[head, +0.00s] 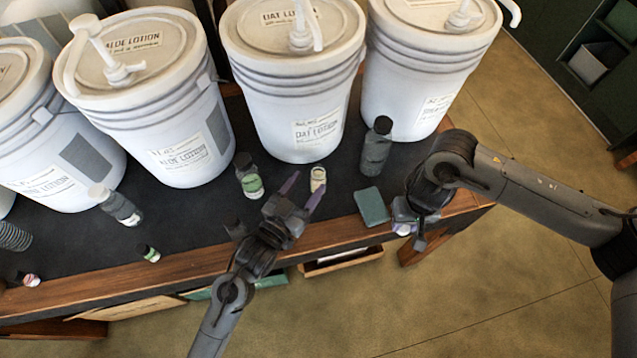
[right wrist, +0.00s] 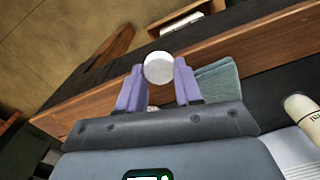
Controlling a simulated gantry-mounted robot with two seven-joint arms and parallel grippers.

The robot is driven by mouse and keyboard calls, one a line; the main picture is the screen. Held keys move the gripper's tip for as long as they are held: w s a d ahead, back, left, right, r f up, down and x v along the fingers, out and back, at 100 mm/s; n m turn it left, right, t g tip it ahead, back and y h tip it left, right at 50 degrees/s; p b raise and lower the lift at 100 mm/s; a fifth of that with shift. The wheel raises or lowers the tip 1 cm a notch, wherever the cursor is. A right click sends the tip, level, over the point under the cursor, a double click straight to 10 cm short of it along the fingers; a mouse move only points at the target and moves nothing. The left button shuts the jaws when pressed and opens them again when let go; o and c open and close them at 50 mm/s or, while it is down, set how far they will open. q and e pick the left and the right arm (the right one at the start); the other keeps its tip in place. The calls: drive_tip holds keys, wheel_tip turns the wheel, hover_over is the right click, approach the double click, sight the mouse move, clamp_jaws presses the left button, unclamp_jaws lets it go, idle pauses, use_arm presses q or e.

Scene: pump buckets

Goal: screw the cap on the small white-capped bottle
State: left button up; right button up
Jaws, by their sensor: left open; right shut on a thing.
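A small cream bottle (head: 318,178) stands on the dark tabletop, with no cap visible on its top. My left gripper (head: 304,190) is open just in front of it. Its two purple fingers point toward the bottle, and I cannot tell whether they touch it. My right gripper (head: 405,230) is at the table's front edge, right of the bottle. In the right wrist view, its purple fingers are shut on a round white cap (right wrist: 158,68). The cap also shows as a small white patch in the head view (head: 402,229).
A green sponge-like block (head: 371,206) lies between the grippers. A dark bottle (head: 376,146) and a green-labelled bottle (head: 248,176) stand nearby. Large white lotion buckets (head: 300,90) line the back.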

sight(315, 175)
use_arm(q)
drive_tip(key=shift+r+b+x, duration=0.15)
drive_tip(key=shift+b+x, duration=0.1)
drive_tip(key=shift+x, duration=1.15)
drive_tip(key=shift+r+b+x, duration=0.1)
drive_tip(key=shift+b+x, duration=0.1)
drive_tip(key=shift+x, duration=1.15)
drive_tip(key=shift+d, duration=0.15)
clamp_jaws()
